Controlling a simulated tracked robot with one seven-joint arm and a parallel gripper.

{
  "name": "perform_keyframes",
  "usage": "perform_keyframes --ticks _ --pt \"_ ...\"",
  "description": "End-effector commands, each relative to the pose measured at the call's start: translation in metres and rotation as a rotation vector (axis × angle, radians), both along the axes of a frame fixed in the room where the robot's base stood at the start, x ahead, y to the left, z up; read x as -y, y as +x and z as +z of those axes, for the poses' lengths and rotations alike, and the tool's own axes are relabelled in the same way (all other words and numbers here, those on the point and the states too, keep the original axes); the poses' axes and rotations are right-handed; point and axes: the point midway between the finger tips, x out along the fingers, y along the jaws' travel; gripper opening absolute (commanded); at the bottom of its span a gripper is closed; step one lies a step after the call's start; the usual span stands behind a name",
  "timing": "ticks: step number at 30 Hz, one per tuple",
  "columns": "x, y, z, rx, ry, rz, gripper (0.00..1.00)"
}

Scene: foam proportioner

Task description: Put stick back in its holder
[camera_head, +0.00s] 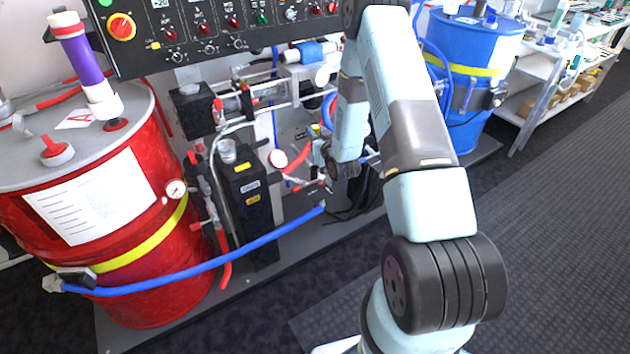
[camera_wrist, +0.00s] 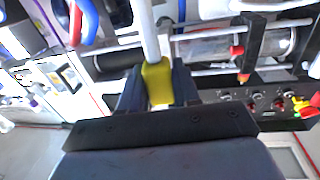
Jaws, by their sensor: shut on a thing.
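The stick shows in the wrist view as a white rod (camera_wrist: 147,28) with a yellow grip (camera_wrist: 158,84). My gripper (camera_wrist: 157,92) is shut on the yellow grip, with a dark finger on each side. The rod runs from there to the top edge of the picture, and its far end is out of view. In the head view my gripper (camera_head: 322,158) is small and partly hidden by my wrist, among the pipes at the middle of the machine. I cannot make out the stick there. I cannot tell which part is its holder.
A red drum (camera_head: 170,245) stands at the left and a blue drum (camera_head: 478,45) at the back right. A black control panel (camera_head: 230,30) hangs above the pipes. A black box (camera_head: 250,205) and a blue hose (camera_head: 230,258) are near my gripper. The floor at right is clear.

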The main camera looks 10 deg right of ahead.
Motion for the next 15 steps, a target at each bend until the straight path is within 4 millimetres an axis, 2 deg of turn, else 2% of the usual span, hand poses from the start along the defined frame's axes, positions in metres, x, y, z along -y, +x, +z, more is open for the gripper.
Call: perform_keyframes --ticks 1,3,6,10,15 --pt "0.003 0.012 -0.005 0.003 -0.001 0.029 0.00" --pt "0.004 0.025 -0.010 0.004 -0.007 0.072 0.00" --pt "0.004 0.036 -0.015 0.006 -0.016 0.115 0.00" --pt "0.005 0.041 -0.028 0.003 -0.022 0.137 0.00" --pt "0.005 0.041 -0.055 0.001 -0.023 0.138 0.00"
